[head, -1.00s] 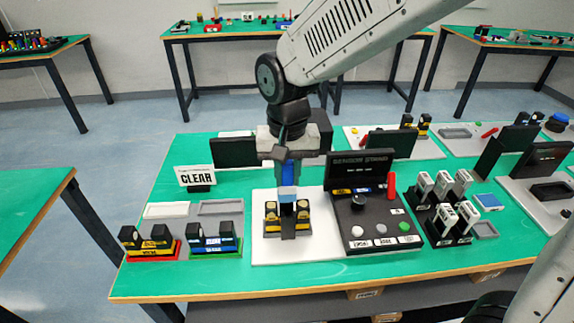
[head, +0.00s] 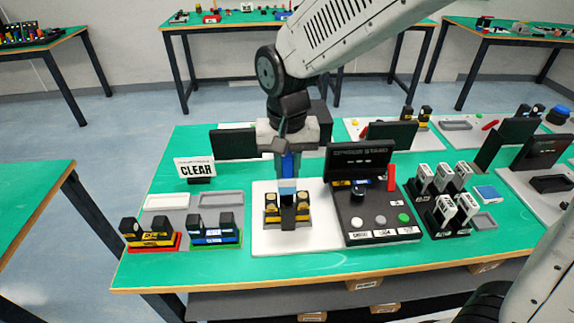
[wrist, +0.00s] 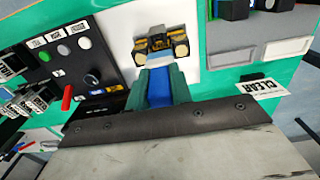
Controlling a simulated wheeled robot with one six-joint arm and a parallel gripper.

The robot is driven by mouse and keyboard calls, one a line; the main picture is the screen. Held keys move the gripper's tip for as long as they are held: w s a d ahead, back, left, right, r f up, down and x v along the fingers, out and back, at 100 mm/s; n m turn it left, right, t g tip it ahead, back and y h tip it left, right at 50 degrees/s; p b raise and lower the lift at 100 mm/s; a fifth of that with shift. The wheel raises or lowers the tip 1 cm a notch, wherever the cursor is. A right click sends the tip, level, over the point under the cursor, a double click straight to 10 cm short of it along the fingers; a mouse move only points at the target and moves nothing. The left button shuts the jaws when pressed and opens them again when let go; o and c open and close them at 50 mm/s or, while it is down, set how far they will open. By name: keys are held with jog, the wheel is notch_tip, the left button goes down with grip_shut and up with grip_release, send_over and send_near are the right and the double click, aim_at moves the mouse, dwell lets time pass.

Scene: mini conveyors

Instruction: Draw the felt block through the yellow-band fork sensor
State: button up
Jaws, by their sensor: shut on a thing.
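The yellow-band fork sensor (head: 271,208), black with two prongs, stands on a white plate (head: 262,240); it also shows in the wrist view (wrist: 179,46). My gripper (head: 287,176) points down above it, shut on a blue piece (wrist: 159,92) with a pale blue part (head: 287,187) below the fingertips. This appears to be the felt block with its grip. A dark lower part (head: 287,212) shows between the prongs. Whether it touches them cannot be told.
A black console (head: 385,225) with buttons stands close right. At left are a yellow-band sensor (head: 150,237) in a red-edged tray, a blue-band sensor (head: 212,235) in a green-edged one, and a "CLEAR" sign (head: 196,169). The green front table strip (head: 250,266) is clear.

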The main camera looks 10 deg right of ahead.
aim_at(287, 193)
jog(key=shift+f, duration=3.35)
jog(key=shift+r, duration=0.15)
jog(key=shift+r, duration=2.95)
jog(key=shift+f, duration=0.1)
jog(key=shift+f, duration=3)
jog(key=shift+r, duration=0.1)
jog(key=shift+r, duration=3)
